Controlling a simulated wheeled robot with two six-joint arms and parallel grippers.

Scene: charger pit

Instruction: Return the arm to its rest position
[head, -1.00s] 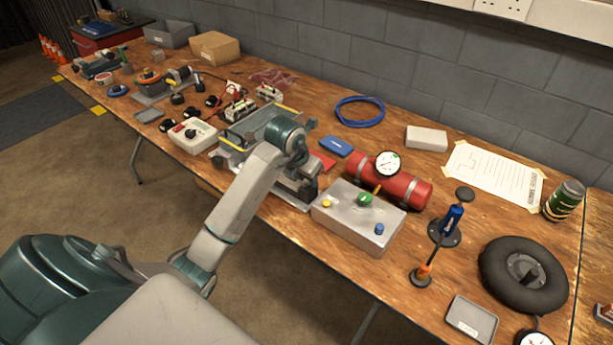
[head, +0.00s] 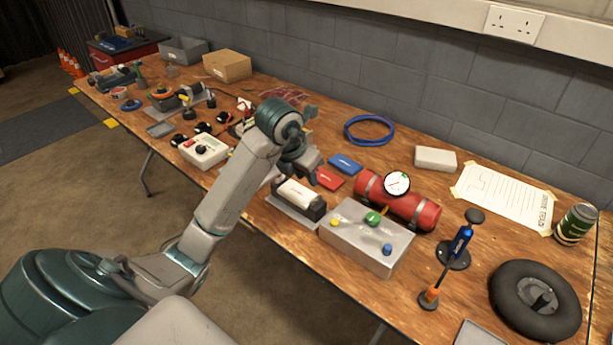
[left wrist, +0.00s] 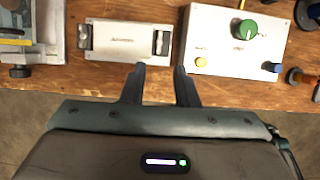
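My left arm (head: 240,185) reaches from the lower left over the bench. Its gripper (left wrist: 160,78) shows in the left wrist view with two dark fingers apart and nothing between them. The fingertips appear near the front edge of the bench, by a white block in a dark cradle (left wrist: 124,40). In the head view this block (head: 298,193) sits just below my wrist, and the fingers are hard to make out. My right gripper is not in view.
A grey control box (head: 365,240) with coloured knobs stands right of the cradle, with a red cylinder (head: 415,208) and gauge behind it. A white box with a dark knob (head: 204,152) lies left of the arm. The wooden bench (head: 440,300) is crowded; the floor in front is open.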

